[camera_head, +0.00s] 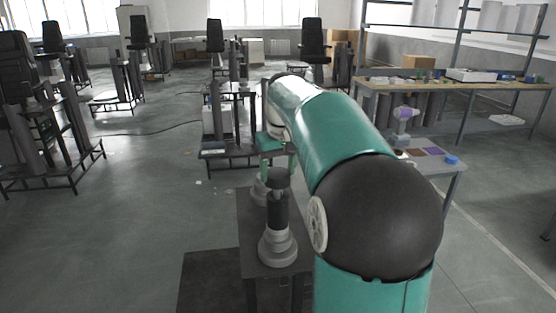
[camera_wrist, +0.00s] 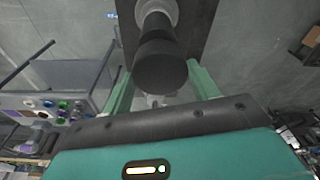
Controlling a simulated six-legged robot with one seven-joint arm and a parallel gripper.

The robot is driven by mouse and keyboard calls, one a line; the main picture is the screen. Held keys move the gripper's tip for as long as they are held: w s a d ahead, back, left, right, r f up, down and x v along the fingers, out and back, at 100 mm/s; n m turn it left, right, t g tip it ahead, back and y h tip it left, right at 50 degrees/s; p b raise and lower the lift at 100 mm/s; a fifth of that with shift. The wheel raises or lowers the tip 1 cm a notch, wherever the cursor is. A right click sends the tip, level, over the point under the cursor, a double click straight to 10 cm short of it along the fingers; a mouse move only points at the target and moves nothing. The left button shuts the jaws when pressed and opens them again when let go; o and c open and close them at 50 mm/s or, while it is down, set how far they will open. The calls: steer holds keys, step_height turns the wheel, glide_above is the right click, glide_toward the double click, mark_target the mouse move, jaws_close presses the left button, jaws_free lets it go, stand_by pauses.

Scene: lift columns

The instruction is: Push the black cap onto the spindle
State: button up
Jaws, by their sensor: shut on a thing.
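The black cap (camera_head: 278,180) shows at the top of a dark upright cylinder on a stepped grey base (camera_head: 278,248), on the nearer part of a dark stand. In the wrist view the cap's round dark end (camera_wrist: 160,65) fills the middle, with the dark cylinder and pale base (camera_wrist: 158,10) beyond it. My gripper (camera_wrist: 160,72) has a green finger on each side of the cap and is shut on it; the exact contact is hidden. The spindle inside the cylinder cannot be made out.
A second grey base (camera_head: 260,188) stands farther back on the dark stand (camera_head: 250,255). A workbench (camera_head: 455,86) with small items runs along the right, with a lower table (camera_head: 440,165) before it. Other chair stands (camera_head: 40,150) stand at left. The floor between is mostly clear.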

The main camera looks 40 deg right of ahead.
steer(key=shift+f, duration=0.55)
steer(key=shift+s+f, duration=0.1)
steer(key=shift+f, duration=1.45)
stand_by(2.1)
steer(key=o, duration=1.4)
steer(key=shift+o, duration=0.2)
steer(key=shift+r, duration=0.1)
steer(key=shift+r, duration=0.25)
steer(key=shift+r, duration=0.35)
steer(key=shift+r, duration=0.55)
steer(key=shift+r, duration=2.4)
